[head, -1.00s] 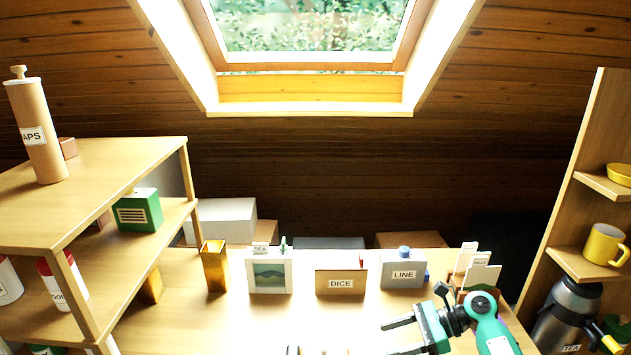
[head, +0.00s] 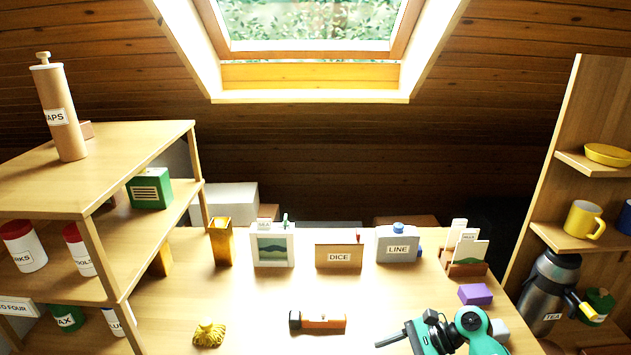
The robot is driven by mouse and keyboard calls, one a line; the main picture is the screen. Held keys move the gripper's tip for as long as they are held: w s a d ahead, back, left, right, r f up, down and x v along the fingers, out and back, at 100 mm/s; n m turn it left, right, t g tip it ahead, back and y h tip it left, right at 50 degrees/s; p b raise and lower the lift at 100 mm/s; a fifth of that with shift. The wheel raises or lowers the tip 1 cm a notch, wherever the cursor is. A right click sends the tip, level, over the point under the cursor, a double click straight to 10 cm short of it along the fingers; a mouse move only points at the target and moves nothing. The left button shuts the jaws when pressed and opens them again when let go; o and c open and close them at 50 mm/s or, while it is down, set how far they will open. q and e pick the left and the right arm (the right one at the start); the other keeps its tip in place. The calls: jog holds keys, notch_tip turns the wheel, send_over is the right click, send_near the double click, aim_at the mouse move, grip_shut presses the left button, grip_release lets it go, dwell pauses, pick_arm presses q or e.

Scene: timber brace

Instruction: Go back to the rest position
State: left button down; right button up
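My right gripper (head: 380,350) comes in at the bottom edge, right of the middle, over the front of the desk (head: 260,318). One dark finger shows, pointing left; the other is cut off by the frame's lower edge. A second earlier both fingers showed spread apart, and I see nothing held now. My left gripper is not in view.
An orange and black tool (head: 322,320) lies left of the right gripper. A yellow ridged object (head: 209,334), a purple block (head: 475,294) and a row with the DICE box (head: 339,256) stand on the desk. Shelves flank it: left (head: 130,137), right (head: 575,236).

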jog(key=s+f+n+t+h, duration=0.1)
jog(key=s+f+n+h, duration=0.55)
jog(key=s, duration=0.75)
jog(key=s+d+r+n+t+h, duration=0.1)
jog(key=s+d+n+h, duration=0.15)
jog(key=s+n, duration=0.35)
jog(key=s+d+r+n+t+h, duration=0.1)
jog(key=s+d+n+h, duration=0.1)
jog(key=s+d+n, duration=0.45)
jog(key=s+a+f+m+g, duration=0.1)
jog(key=a+f, duration=0.1)
jog(key=f, duration=1.4)
jog(key=s+a+f, duration=0.1)
jog(key=s+f, duration=0.1)
jog(key=f, duration=1.3)
jog(key=s+d+f, duration=0.1)
jog(key=s+f, duration=0.8)
jog(key=f, duration=0.1)
jog(key=s+d+f+g, duration=0.1)
jog(key=s+d+f, duration=0.1)
jog(key=s+f, duration=0.7)
jog(key=shift+s+d+f+h, duration=0.25)
jog(key=shift+s+f+h, duration=0.05)
jog(key=shift+f, duration=0.35)
